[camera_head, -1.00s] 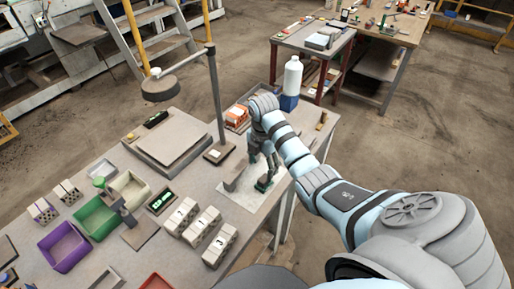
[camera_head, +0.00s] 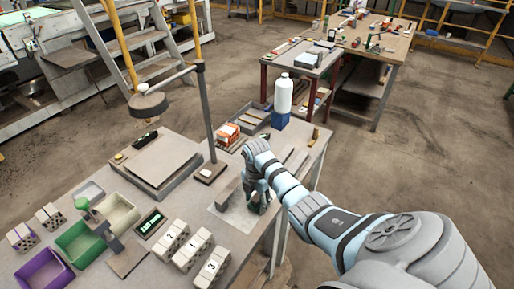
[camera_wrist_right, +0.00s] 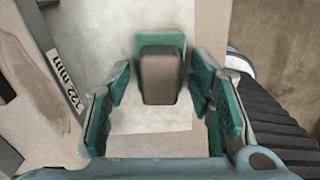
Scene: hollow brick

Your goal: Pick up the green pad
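The green pad (camera_wrist_right: 174,39) shows in the right wrist view as a green slab with a brown-grey rounded block (camera_wrist_right: 159,78) on it, over a pale sheet (camera_wrist_right: 150,118). My right gripper (camera_wrist_right: 160,88) is open, with one teal-lined finger on each side of the block and a visible gap on both sides. In the head view, my right gripper (camera_head: 257,200) points down over the pale sheet (camera_head: 232,216) at the bench's right end. The pad is largely hidden behind the gripper there. My left gripper is not in view.
A grey upright marked 122 mm (camera_wrist_right: 62,78) stands close left of my right gripper. Numbered hollow bricks (camera_head: 192,247), a green bin (camera_head: 80,243) and a lamp post (camera_head: 207,110) stand to the left. A white bottle (camera_head: 284,94) stands behind.

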